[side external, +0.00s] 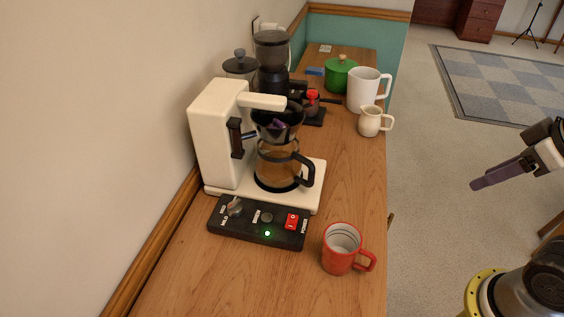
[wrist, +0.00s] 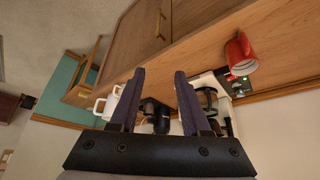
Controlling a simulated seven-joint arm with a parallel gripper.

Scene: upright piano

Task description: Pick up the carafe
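The carafe (side external: 276,166) is clear glass with a black handle and sits on the round plate of the white coffee maker (side external: 212,135), under the dark filter holder (side external: 277,122). Its handle points toward the right, the open side of the counter. In the wrist view the carafe (wrist: 208,98) is small and partly behind one finger. My gripper (side external: 476,185) is off to the right of the counter, over the floor, well apart from the carafe. In the wrist view its two purple fingers (wrist: 160,72) are spread with nothing between them.
A red mug (side external: 341,249) stands in front of the coffee maker, near the counter's right edge. Behind are a cream pitcher (side external: 369,121), a white mug (side external: 363,87), a green pot (side external: 341,75) and a dark grinder (side external: 271,62). The wall borders the left; the counter right of the carafe is clear.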

